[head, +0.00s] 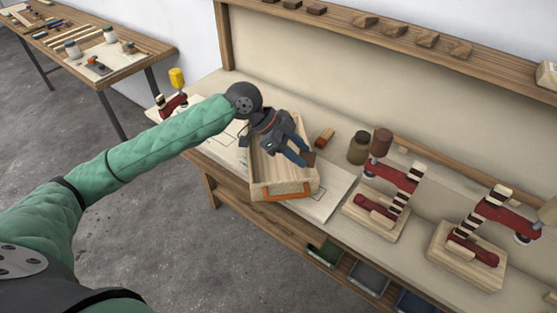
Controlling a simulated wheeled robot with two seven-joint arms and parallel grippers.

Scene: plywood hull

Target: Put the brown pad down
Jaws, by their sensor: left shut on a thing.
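My left gripper (303,158) reaches over a light wooden box (285,188) on the workbench. Its fingers point down and to the right, and they are shut on a small dark brown pad (309,157). The pad is near the box's right wall; I cannot tell whether it touches the wall or hangs above it. The gripper hides part of the box's inside. My right gripper is not in view.
A small brown block (324,137) lies behind the box. A shelf (400,40) bears several brown blocks. Paper sheets (335,200) lie on the bench (345,120).

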